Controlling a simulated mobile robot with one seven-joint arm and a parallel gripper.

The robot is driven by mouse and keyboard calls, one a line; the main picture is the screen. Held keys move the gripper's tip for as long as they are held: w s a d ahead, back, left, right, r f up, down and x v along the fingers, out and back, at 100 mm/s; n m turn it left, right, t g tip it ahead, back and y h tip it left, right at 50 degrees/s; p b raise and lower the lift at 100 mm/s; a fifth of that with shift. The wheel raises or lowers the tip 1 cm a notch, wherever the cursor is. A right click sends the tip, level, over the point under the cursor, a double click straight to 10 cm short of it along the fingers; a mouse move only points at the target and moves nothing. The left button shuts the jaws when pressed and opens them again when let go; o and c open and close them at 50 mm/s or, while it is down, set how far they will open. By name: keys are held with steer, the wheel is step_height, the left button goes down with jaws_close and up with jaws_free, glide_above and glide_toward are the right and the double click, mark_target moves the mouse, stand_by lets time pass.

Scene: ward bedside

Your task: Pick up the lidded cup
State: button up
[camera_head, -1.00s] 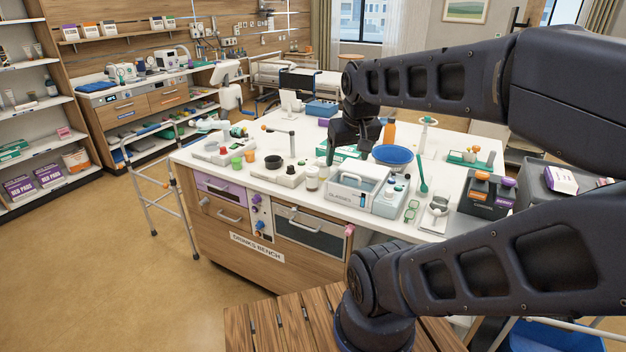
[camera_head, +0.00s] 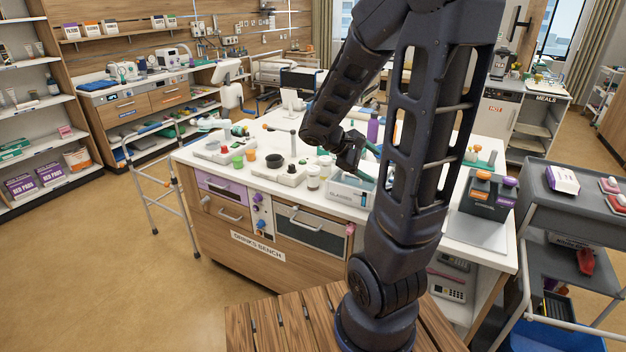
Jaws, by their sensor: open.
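A small pale cup with a lid (camera_head: 313,178) stands on the white top of the drinks bench, left of the clear-fronted glasses box (camera_head: 350,190). A second small pale cup (camera_head: 325,165) stands just behind it; which of the two is the lidded cup I cannot tell for certain. My gripper (camera_head: 352,160) is open, above the bench by the back of the glasses box, to the right of both cups and apart from them. My forearm and wrist hide part of the bench behind it, and the fingertips are small and dark.
A purple bottle (camera_head: 373,127) stands behind my gripper. A dark caddy (camera_head: 487,193) is at the right. My upright arm covers the bench's middle right.

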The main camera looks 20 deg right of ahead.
steer(key=w+f+n+t+h, duration=0.2)
steer(key=w+f+n+h, duration=0.15)
steer(key=w+n, duration=0.2)
steer(key=n+t+y, duration=0.5)
steer(key=n+t, duration=0.9)
steer(key=n, duration=0.3)
glide_toward(311, 176)
steer(key=x, duration=0.2)
steer(key=shift+m, duration=0.25)
steer(key=x, duration=1.1)
steer(key=shift+f, duration=0.15)
steer(key=c, duration=1.1)
steer(key=shift+c, duration=0.2)
